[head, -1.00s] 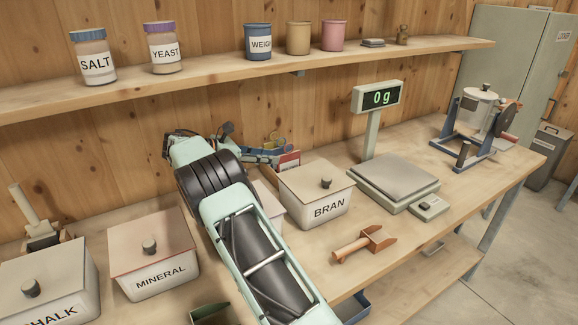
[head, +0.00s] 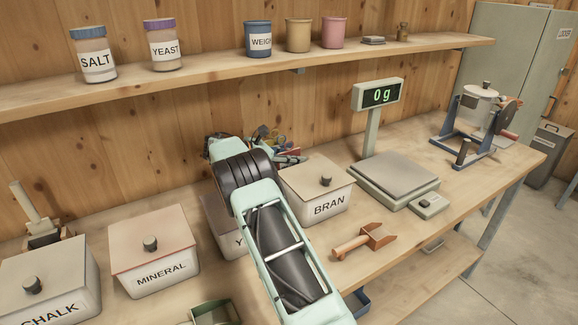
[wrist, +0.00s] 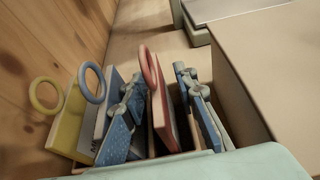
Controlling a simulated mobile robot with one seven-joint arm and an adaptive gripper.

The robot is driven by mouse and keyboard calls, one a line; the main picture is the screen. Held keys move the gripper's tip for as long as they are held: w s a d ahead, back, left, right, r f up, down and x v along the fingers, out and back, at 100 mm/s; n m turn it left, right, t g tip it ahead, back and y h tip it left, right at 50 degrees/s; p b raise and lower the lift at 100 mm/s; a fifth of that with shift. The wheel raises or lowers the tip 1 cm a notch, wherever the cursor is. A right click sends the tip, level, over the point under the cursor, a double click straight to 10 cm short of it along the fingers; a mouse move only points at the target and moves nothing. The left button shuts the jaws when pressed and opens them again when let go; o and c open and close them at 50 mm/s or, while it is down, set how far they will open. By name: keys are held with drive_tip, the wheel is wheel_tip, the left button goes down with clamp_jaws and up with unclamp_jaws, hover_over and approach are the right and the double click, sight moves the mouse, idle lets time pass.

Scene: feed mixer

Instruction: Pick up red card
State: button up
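The red card (wrist: 162,112) stands upright among other cards in the wrist view, with a red ring at its top. My gripper (wrist: 158,88) is open, with one blue speckled finger on each side of the red card. I cannot tell whether either finger touches it. In the head view a small bit of red shows by my gripper (head: 287,155), behind the bran bin; my arm hides most of the cards.
A yellow card (wrist: 66,125) and a pale card with a blue ring (wrist: 102,116) stand left of the red one. The bran bin (head: 318,189) is close in front. The wooden wall (head: 200,110) is close behind. A scale (head: 394,180) stands to the right.

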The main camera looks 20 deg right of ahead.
clamp_jaws()
wheel_tip(320, 180, up, 10)
drive_tip(key=shift+r, duration=0.1)
idle(0.6)
